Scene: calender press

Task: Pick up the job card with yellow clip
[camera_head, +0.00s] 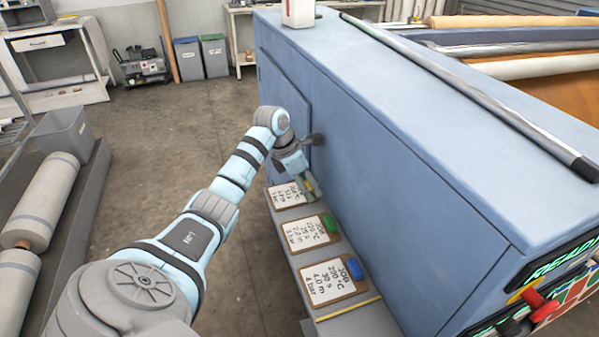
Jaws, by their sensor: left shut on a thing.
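Three job cards lie in a row on a narrow grey ledge (281,236) along the side of the blue machine. The far job card (284,196) is at my left gripper (311,184), which is shut on it at its clip end. Its clip is mostly hidden by the fingers; only a little yellow-green shows there. The middle card (303,235) has a green clip (331,223). The near card (327,283) has a blue clip (354,268). I cannot tell whether the far card is lifted off the ledge. My right gripper is not in view.
The blue machine (400,180) rises right beside the ledge, with a dark handle (314,140) near my left gripper. A yellow strip (348,308) lies at the ledge's near end. A red knob (544,310) is at lower right. Open floor (215,110) lies left.

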